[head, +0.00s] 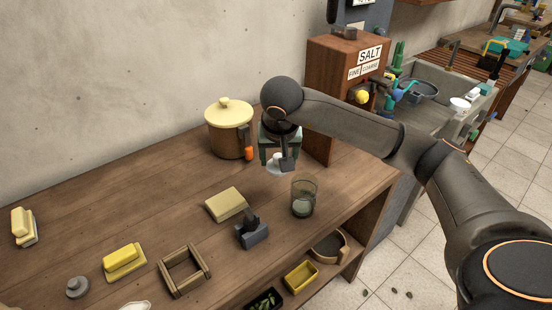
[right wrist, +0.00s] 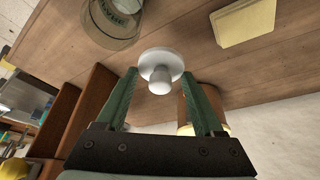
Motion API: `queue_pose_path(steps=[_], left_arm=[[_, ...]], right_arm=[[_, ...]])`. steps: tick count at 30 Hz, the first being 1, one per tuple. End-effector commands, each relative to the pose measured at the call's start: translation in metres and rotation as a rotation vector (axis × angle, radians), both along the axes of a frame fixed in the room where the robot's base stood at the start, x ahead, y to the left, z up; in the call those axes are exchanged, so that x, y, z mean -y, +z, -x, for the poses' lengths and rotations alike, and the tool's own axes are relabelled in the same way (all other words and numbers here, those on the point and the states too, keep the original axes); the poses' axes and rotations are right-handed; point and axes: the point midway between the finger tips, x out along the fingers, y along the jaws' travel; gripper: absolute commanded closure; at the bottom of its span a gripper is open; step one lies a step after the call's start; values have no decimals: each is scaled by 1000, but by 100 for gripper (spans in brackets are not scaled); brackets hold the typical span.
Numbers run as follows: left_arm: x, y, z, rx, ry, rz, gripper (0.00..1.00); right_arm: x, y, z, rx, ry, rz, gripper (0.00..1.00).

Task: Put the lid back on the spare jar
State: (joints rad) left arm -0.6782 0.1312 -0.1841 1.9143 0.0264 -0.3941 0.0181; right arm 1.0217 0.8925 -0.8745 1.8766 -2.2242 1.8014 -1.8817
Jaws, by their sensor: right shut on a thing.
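My right gripper (head: 279,163) is shut on a white lid (head: 274,168) with a round knob. In the right wrist view the lid (right wrist: 160,65) sits between the green fingertips (right wrist: 160,75), its knob towards the camera. A clear glass jar (head: 303,197) stands upright and open on the wooden bench, right of and nearer than the lid. The jar (right wrist: 112,22) is partly cut off at the top of the right wrist view, with lettering on it. The lid is apart from the jar. My left gripper is not in view.
A lidded brown pot (head: 229,140) with an orange tag stands left of my gripper. A wooden salt box (head: 325,95) is close behind on the right. A pale yellow block (head: 226,204) and a grey block-like object (head: 252,234) lie left of the jar. The bench's front edge is near.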

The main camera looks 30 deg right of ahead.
Motion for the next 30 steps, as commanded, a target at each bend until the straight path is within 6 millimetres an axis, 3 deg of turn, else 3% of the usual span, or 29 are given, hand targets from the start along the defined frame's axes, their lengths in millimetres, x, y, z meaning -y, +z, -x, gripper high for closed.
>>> queue_pose_path(steps=[6, 13, 24, 30], left_arm=[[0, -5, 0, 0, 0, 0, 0], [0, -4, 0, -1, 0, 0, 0], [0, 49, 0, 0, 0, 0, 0], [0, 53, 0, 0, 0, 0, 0]], right_arm=[[-17, 17, 32, 4, 2, -2, 83], [-26, 30, 52, 3, -1, -1, 83], [18, 67, 64, -1, -10, 0, 83], [27, 68, 66, 0, -6, 1, 83]])
